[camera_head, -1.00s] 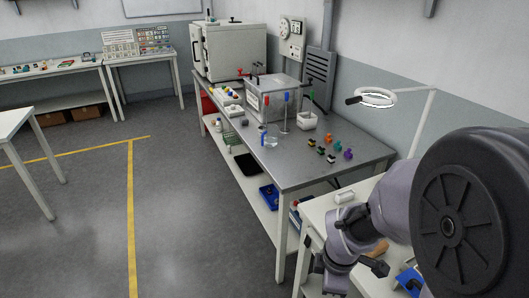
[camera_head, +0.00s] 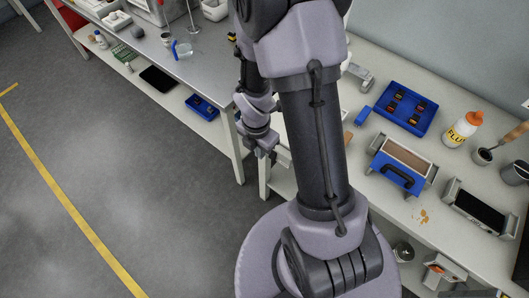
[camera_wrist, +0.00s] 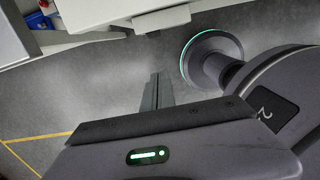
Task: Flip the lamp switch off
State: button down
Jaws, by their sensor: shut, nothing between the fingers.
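The lamp and its switch are not in the head view now, and I cannot make out either in the wrist view. My gripper (camera_head: 268,150) hangs beside the front edge of the white bench, partly hidden by my own arm in the head view. In the wrist view the narrow dark fingers of my gripper (camera_wrist: 157,80) are together with nothing between them. They point over the grey floor and touch nothing that I can see.
The white bench (camera_head: 395,215) holds a blue tray (camera_head: 432,118) of small dark parts, a flux bottle (camera_head: 462,130) and a blue block with a black handle (camera_head: 397,176). A grey metal table (camera_head: 205,48) stands at the upper left. Floor at left is clear.

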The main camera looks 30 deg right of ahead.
aim_at(273, 155)
jog(key=w+d+f+b, duration=0.1)
jog(key=d+f+b, duration=0.3)
jog(key=f, duration=0.5)
jog(key=shift+w+f+b, duration=0.35)
jog(key=shift+f+b, duration=0.05)
jog(key=shift+b, duration=0.65)
jog(key=shift+d, duration=0.1)
